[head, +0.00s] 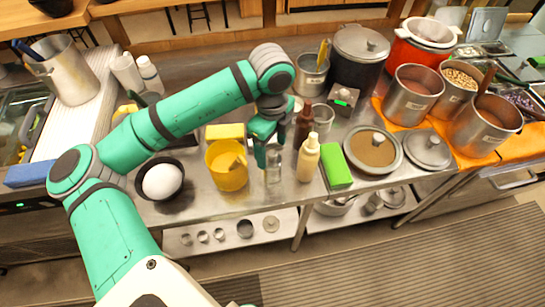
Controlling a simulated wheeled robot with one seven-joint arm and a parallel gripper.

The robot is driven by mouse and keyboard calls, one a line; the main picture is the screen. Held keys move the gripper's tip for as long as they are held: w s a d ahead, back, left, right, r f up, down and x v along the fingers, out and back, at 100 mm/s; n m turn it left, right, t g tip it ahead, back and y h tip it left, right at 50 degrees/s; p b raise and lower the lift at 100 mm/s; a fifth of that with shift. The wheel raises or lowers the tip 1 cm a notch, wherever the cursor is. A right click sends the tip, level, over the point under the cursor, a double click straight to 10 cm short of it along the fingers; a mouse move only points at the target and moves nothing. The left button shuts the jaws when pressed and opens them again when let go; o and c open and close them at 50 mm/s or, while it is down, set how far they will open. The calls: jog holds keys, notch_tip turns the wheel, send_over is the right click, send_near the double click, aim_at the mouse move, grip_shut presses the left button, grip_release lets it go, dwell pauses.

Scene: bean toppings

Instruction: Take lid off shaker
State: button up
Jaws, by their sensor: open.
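A small clear shaker-like container (273,174) stands upright on the steel table near its front edge. Its top is close to my gripper, and I cannot make out the lid clearly. My gripper (266,159) is open and points down just above and slightly left of the container's top. I cannot tell whether the fingers touch it or are around it. My green arm reaches in from the lower left and hides part of the table behind.
A yellow pitcher (227,172) stands close to the left. A cream squeeze bottle (308,160), a dark brown bottle (303,124) and a green block (335,167) stand close to the right. A black bowl with a white ball (162,182) is further left. Large pots fill the right side.

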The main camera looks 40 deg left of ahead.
aim_at(272, 153)
jog(key=shift+f, duration=1.6)
jog(key=c, duration=0.7)
jog(key=shift+c, duration=0.2)
jog(key=shift+r, duration=0.1)
notch_tip(272, 153, up, 10)
jog(key=shift+f, duration=0.1)
